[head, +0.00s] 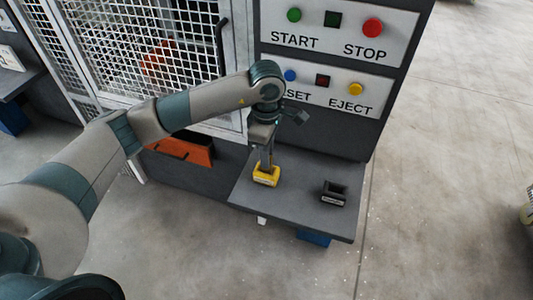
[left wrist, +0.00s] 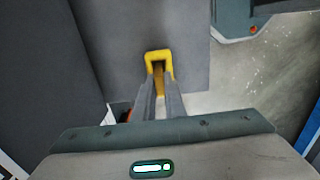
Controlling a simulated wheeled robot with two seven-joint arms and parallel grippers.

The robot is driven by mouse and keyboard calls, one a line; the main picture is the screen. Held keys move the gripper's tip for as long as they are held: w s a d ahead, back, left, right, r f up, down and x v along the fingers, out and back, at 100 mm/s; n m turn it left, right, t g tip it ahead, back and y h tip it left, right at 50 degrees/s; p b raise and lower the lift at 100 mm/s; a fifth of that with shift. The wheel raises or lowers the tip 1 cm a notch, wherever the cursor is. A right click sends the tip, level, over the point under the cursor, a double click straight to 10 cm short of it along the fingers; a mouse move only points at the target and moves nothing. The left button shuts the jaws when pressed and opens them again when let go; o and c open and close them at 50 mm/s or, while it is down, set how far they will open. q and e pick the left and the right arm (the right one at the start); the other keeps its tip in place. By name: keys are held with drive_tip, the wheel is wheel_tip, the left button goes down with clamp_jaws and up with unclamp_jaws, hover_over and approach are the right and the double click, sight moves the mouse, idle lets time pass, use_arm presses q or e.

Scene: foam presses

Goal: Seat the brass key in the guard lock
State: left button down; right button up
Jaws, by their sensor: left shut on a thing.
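My left gripper (head: 267,163) points down over a yellow open-topped block (head: 266,180) on the grey shelf of the press. The block also shows in the left wrist view (left wrist: 158,55), just beyond the fingertips. The fingers (left wrist: 159,88) are shut on a narrow brass-coloured piece (left wrist: 158,79), which looks like the key. Its lower end is at the yellow block's opening; I cannot tell how deep it sits. A black open-topped block (head: 334,193) stands to the right on the same shelf. The labels on both blocks are too small to read. My right gripper is not in view.
The press panel carries START, STOP, RESET and EJECT buttons (head: 355,88) behind the shelf (head: 300,195). A white mesh guard door (head: 150,55) stands to the left, with an orange bin (head: 182,151) below it. Open concrete floor lies to the right.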

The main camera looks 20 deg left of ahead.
use_arm(q)
drive_tip(key=shift+f, duration=0.15)
drive_tip(key=c, duration=1.8)
unclamp_jaws()
drive_tip(key=shift+r+b, duration=0.45)
drive_tip(key=shift+r, duration=0.15)
drive_tip(key=shift+r+b, duration=2.3)
drive_tip(key=shift+r, duration=3.25)
